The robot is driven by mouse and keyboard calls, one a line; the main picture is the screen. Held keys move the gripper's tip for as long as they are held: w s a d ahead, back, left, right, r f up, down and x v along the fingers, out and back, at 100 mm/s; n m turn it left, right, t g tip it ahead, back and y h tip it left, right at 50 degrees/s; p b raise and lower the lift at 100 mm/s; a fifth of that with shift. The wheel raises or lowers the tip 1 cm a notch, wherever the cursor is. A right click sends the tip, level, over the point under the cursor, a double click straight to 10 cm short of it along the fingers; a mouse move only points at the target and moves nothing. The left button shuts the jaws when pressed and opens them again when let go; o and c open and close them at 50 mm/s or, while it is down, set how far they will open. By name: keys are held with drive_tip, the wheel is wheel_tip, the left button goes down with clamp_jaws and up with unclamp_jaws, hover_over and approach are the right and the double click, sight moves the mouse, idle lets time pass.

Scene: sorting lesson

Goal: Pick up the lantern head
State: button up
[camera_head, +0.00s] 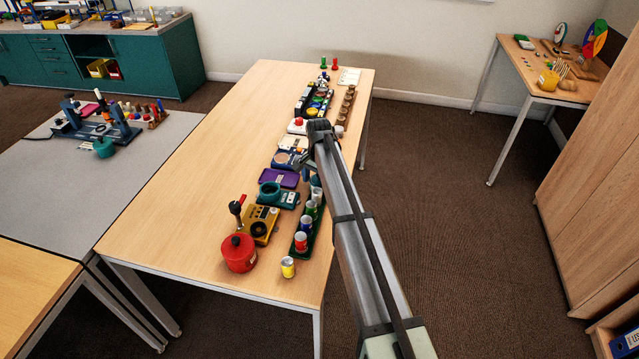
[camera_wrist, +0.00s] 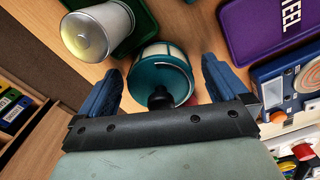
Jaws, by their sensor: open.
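The lantern head, a round teal piece with cream panels and a dark knob, shows in the wrist view (camera_wrist: 158,78). It lies between the two blue fingers of my gripper (camera_wrist: 162,70), with a visible gap to each finger. My gripper is open and points down at the table. In the head view my gripper (camera_head: 312,177) is low over the table's right side, beside a purple tray. My arm covers much of that spot, and I cannot make out the lantern head there.
A silver can (camera_wrist: 97,32) stands close to the left finger. A purple tray (camera_wrist: 268,30) and a blue-and-white device (camera_wrist: 292,82) lie to the right. A red pot (camera_head: 238,253), a yellow device (camera_head: 259,224) and a teal device (camera_head: 277,194) stand nearer. The table's left half is clear.

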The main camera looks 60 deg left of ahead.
sight(316, 180)
drive_tip(key=shift+f, duration=0.25)
drive_tip(key=c, duration=1.1)
drive_tip(key=shift+o, duration=0.2)
drive_tip(key=r, duration=0.9)
drive_tip(key=shift+s+a+r, duration=0.15)
drive_tip(key=shift+s+r, duration=0.2)
drive_tip(key=shift+s, duration=0.05)
drive_tip(key=shift+s+a+r+n, duration=0.3)
drive_tip(key=shift+s+a+n, duration=0.45)
drive_tip(key=shift+s, duration=1.75)
drive_tip(key=shift+s+a+r+n, duration=0.3)
drive_tip(key=shift+s+a+n, duration=0.4)
drive_tip(key=shift+s, duration=1.8)
drive_tip(key=shift+s+a+r+n, duration=0.3)
drive_tip(key=shift+s+a+n, duration=0.45)
drive_tip(key=shift+s, duration=1.75)
